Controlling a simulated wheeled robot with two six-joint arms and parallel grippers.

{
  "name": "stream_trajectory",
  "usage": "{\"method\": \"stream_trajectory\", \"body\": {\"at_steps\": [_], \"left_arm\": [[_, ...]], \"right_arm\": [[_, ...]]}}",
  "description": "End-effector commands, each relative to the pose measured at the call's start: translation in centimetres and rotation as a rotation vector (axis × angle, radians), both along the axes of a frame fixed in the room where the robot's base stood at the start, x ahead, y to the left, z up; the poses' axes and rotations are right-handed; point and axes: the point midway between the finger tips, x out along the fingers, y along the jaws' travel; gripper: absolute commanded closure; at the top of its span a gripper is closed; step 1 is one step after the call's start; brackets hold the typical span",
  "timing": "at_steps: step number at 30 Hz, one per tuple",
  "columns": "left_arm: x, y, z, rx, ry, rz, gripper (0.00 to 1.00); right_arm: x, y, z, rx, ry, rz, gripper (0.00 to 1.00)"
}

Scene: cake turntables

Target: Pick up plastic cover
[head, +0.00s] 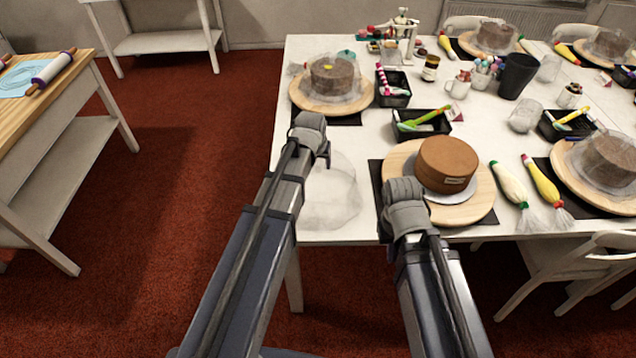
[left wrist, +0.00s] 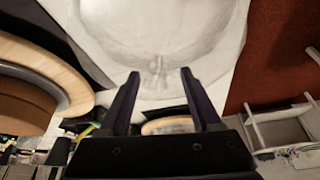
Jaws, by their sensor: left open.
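A clear plastic cover (head: 330,190) sits on the white table near its front left corner, apart from any cake. In the left wrist view the cover (left wrist: 170,30) fills the top middle, with a small knob-like nub on it. My left gripper (left wrist: 159,74) is open, its two fingers on either side of that nub from this angle; I cannot tell whether they touch it. In the head view the left gripper (head: 312,135) is over the cover's upper left edge, fingertips hidden. My right gripper (head: 404,195) is in front of the near turntable; its fingers are hidden.
A brown cake (head: 447,160) stands uncovered on a wooden turntable (head: 480,205) right of the cover. A covered cake (head: 334,80) is behind it. Black trays (head: 420,128) and piping bags (head: 510,182) crowd the table. The table's left edge is close to the cover.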

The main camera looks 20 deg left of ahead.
Motion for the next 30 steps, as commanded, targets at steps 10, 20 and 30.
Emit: {"method": "stream_trajectory", "body": {"at_steps": [10,20,30], "left_arm": [[-0.03,0.00,0.10,0.000,0.000,0.000,0.65],[-0.02,-0.01,0.10,0.000,0.000,0.000,1.00],[-0.02,-0.01,0.10,0.000,0.000,0.000,1.00]], "right_arm": [[0.00,0.00,0.10,0.000,0.000,0.000,1.00],[0.00,0.00,0.10,0.000,0.000,0.000,1.00],[0.00,0.00,0.09,0.000,0.000,0.000,1.00]]}}
